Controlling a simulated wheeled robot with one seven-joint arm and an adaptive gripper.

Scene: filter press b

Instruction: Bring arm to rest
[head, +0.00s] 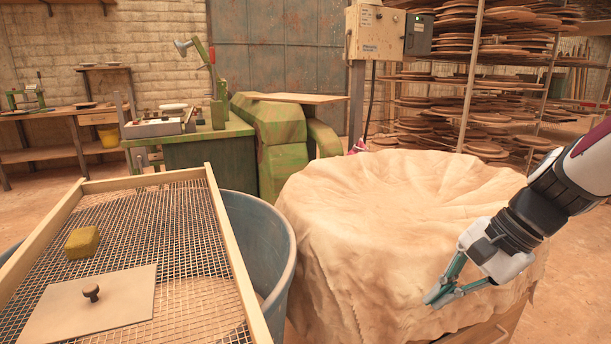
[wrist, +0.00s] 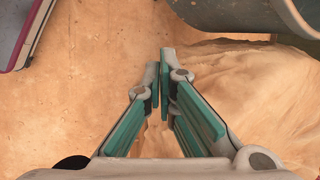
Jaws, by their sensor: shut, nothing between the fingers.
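My gripper (head: 440,294) is at the right in the head view, at the end of my white and black arm. It points left and down, in front of the right side of a cloth-draped round top (head: 375,215). I cannot tell whether it touches the cloth. In the wrist view my gripper (wrist: 166,68) shows its teal fingers close together with nothing between them. The cloth (wrist: 240,90) fills the right of that view, beside the fingers.
At the left, a wood-framed mesh sieve (head: 160,240) lies over a blue tub (head: 268,225). A yellow sponge (head: 82,242) and a flat board with a knob (head: 90,306) rest on it. A green machine (head: 280,140) and a rack of round boards (head: 490,80) stand behind.

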